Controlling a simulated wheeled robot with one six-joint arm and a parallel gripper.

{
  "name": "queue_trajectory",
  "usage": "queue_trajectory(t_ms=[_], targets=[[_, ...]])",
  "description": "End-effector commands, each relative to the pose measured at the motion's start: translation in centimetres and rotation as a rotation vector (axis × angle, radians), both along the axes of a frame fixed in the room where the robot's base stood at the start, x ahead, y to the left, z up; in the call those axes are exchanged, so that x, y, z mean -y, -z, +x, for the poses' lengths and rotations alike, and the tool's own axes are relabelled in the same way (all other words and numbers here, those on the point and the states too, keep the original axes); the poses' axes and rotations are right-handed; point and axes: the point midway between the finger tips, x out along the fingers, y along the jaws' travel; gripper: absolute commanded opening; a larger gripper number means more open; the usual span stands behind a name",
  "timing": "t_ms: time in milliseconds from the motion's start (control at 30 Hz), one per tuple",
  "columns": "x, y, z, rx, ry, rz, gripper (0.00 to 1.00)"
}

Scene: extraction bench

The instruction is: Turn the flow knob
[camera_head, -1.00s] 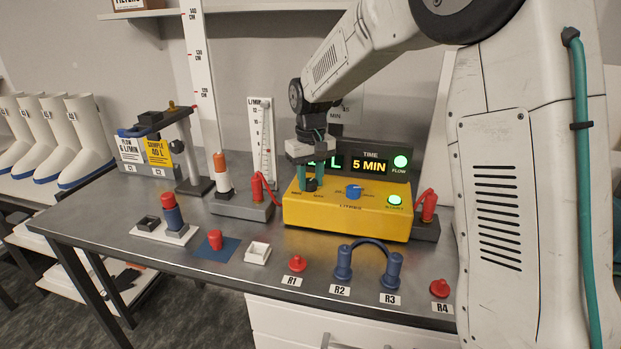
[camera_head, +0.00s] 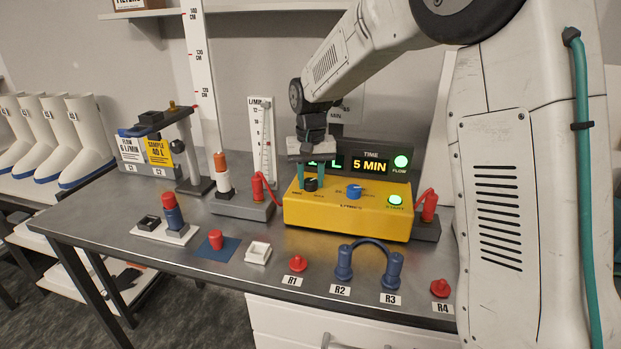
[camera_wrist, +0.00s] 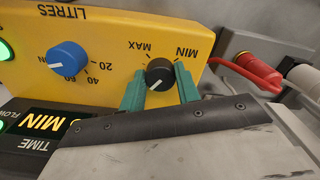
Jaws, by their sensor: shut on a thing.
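The yellow pump box (camera_head: 345,216) stands on the bench with its sloped panel facing up. My gripper (camera_head: 311,178) comes down from above and is shut on the black knob. In the wrist view its teal fingers (camera_wrist: 160,88) lie on either side of the knob. A blue LITRES knob (camera_head: 354,191) sits to the right, clear of my gripper.
A green lit button (camera_head: 394,200) is on the box's right side. Behind, a display (camera_head: 370,165) reads 5 MIN beside a green FLOW lamp (camera_head: 401,161). A flow tube (camera_head: 262,140) and an orange-topped cylinder (camera_head: 221,172) stand left. The bench front holds red and blue parts.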

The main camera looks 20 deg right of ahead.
Motion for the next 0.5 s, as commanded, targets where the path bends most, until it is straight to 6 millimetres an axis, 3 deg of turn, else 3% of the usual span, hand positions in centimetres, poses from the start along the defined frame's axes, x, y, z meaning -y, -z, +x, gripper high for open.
queue_trajectory(t_ms=[133,167,233,500], targets=[[0.00,-0.21,0.17,0.007,-0.001,0.000,0.09],[0.00,-0.22,0.17,0.007,-0.001,0.000,0.35],[0.00,-0.21,0.15,0.006,-0.001,0.001,0.54],[0.01,-0.13,0.07,0.003,-0.001,0.000,0.54]])
